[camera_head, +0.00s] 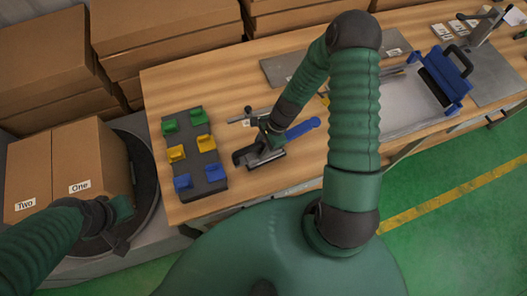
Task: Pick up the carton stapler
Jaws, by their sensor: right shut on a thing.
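The carton stapler (302,129) lies on the wooden table, its blue handle pointing right. Its dark body is partly hidden under my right gripper (266,146). My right gripper is low over the table and shut on the stapler. My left gripper (117,243) is at the left, beside the cardboard box marked One and Two (98,155). Its fingers are small and dark, and I cannot tell whether they are open or shut.
A dark rack (207,178) with green, yellow and blue holders lies left of the stapler. A blue-framed device (445,83) stands at the right on the wooden table (190,86). Cardboard boxes (168,35) are stacked behind.

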